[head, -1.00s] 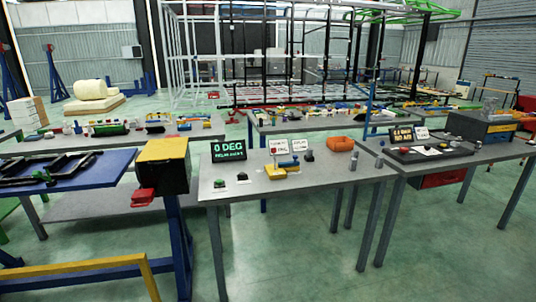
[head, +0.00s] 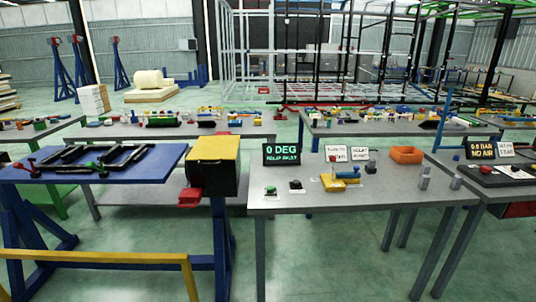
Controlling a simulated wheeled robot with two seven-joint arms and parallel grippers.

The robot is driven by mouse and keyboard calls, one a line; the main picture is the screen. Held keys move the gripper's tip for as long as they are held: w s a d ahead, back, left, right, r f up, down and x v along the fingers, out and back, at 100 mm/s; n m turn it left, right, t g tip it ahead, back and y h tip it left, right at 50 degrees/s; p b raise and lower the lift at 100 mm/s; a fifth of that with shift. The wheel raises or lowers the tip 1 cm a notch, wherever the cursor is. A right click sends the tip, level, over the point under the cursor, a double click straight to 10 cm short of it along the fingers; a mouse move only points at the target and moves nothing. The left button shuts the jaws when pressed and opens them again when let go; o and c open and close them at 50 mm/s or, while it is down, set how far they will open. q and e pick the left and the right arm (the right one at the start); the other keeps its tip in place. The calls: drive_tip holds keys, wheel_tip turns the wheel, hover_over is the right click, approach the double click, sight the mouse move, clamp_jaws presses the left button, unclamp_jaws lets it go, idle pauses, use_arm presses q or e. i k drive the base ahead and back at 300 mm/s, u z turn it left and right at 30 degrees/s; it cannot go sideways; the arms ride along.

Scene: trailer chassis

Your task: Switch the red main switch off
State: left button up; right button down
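Neither of my grippers is in view. A black box with a yellow top (head: 213,165) stands on a blue post, left of the grey table. A red block-like part (head: 190,197) sticks out low at its front left. I cannot tell whether this is the main switch or which way it is set. On the grey table, a small red knob (head: 333,159) shows at a white sign, and a yellow device with a blue handle (head: 342,181) lies in front. At the right, a dark panel (head: 495,174) carries a small red part (head: 515,169).
The grey table (head: 290,205) also holds a display reading 0 DEG (head: 282,154), small buttons and an orange bin (head: 406,155). A blue table (head: 110,172) with black clamps stands left. A yellow rail (head: 95,257) crosses the lower left. Green floor shows between the legs.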

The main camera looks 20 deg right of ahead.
sight(333, 159)
drive_tip(key=u, duration=0.25)
drive_tip(key=i, duration=1.4)
drive_tip(key=z, duration=0.75)
